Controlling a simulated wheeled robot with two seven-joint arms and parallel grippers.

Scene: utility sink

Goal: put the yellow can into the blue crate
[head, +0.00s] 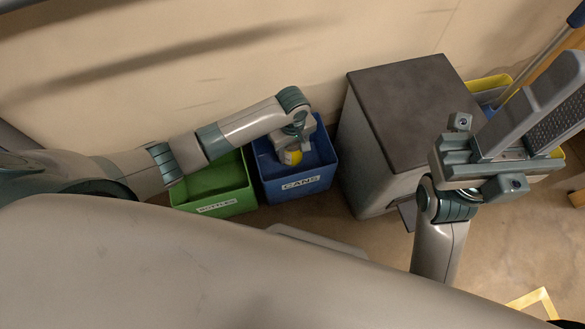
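The blue crate (300,189), labelled CANS, stands on the floor against the wall. My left arm reaches in from the left, and my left gripper (291,148) points down over the crate's opening.
A green crate (215,204), labelled BOTTLES, stands directly left of the blue one. A grey cabinet with a dark top (410,105) stands close on its right. A yellow container (488,84) and a long-handled tool (535,55) are behind my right gripper. Floor shows at lower right.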

